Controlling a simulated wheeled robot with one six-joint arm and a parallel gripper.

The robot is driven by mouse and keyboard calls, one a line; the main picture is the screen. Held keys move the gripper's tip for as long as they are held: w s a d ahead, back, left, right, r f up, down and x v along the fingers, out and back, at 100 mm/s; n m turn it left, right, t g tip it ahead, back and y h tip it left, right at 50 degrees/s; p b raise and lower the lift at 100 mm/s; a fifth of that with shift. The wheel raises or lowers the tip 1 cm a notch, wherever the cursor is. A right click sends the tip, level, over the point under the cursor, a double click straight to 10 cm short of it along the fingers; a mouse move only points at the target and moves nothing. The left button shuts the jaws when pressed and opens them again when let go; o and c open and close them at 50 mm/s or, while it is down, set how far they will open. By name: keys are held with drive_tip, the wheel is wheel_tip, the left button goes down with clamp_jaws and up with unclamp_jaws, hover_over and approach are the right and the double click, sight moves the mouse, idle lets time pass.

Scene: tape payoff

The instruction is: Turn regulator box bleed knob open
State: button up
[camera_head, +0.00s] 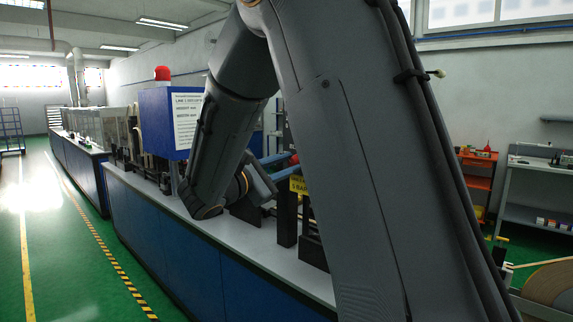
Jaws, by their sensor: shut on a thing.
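My gripper (262,181) shows only in part, at the end of my wrist low over the grey bench top, in the middle of the view. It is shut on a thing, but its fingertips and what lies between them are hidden. I cannot make out the regulator box or its bleed knob; my large arm link covers much of the middle and right. A yellow label (299,185) with dark print, partly cut off by my arm, shows just right of my gripper. Dark upright posts (287,212) stand below it.
A long bench (257,240) with blue sides runs from the front to the far left, carrying machinery. A blue box with a white notice (187,119) and a red lamp (162,73) stand behind my wrist. Shelves (536,185) stand at right. The green floor (60,250) at left is clear.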

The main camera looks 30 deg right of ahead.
idle(0.3)
drive_tip(key=o, duration=1.1)
drive_tip(key=shift+c, duration=0.2)
drive_tip(key=b+v, duration=0.2)
drive_tip(key=v, duration=0.5)
drive_tip(key=shift+s+a+b, duration=0.15)
drive_tip(key=shift+a+b, duration=0.2)
drive_tip(key=shift+f, duration=0.2)
